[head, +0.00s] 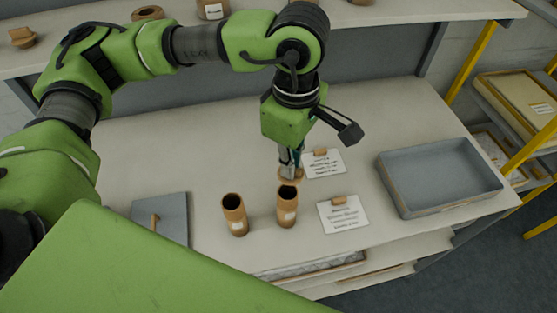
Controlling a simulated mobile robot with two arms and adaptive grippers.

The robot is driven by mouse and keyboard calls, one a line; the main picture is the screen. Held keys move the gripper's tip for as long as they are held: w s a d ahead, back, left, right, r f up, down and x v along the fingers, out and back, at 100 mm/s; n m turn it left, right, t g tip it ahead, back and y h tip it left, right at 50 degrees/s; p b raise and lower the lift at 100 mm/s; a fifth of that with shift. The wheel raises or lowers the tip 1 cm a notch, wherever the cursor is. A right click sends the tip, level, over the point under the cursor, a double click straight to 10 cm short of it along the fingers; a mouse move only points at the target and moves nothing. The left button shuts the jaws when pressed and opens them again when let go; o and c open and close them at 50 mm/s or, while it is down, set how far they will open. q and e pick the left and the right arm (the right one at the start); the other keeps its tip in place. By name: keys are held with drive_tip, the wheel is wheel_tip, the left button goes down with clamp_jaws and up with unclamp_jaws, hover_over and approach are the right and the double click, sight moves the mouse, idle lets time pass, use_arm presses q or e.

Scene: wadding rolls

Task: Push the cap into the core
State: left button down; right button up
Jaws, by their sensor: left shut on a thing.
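Two upright brown cardboard cores stand on the table: a left core (236,222) and a right core (284,213). Each has a pale label, and a dark opening shows at each top. My left gripper (291,165) points down just behind the right core's top. It is shut on a small tan cap (290,175), which overlaps the far rim of the right core in the picture. I cannot tell whether the cap touches that rim. The fingertips are small and partly hide the cap. My right gripper is out of view.
A grey tray (384,177) stands at the right of the table. Two note cards (326,168) (347,222) with tan clips lie nearby. A grey plate (174,204) with a small tan peg lies to the left. A shelf (400,14) runs along the back.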

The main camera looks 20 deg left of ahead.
sight(288, 181)
use_arm(q)
drive_tip(key=shift+f, duration=0.35)
drive_tip(key=shift+s+a+f+b, duration=0.15)
drive_tip(key=shift+a+f+b, duration=0.15)
drive_tip(key=shift+f+b, duration=0.3)
wheel_tip(288, 181, down, 3)
drive_tip(key=shift+d+r+b, duration=0.1)
drive_tip(key=shift+d+b, duration=0.05)
drive_tip(key=shift+b, duration=0.3)
drive_tip(key=shift+f, duration=0.55)
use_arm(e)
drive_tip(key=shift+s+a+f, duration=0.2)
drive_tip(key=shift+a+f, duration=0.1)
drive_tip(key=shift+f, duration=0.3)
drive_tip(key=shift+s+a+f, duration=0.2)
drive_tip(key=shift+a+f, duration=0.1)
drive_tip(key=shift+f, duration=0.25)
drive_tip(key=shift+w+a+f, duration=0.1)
use_arm(q)
drive_tip(key=shift+b, duration=0.7)
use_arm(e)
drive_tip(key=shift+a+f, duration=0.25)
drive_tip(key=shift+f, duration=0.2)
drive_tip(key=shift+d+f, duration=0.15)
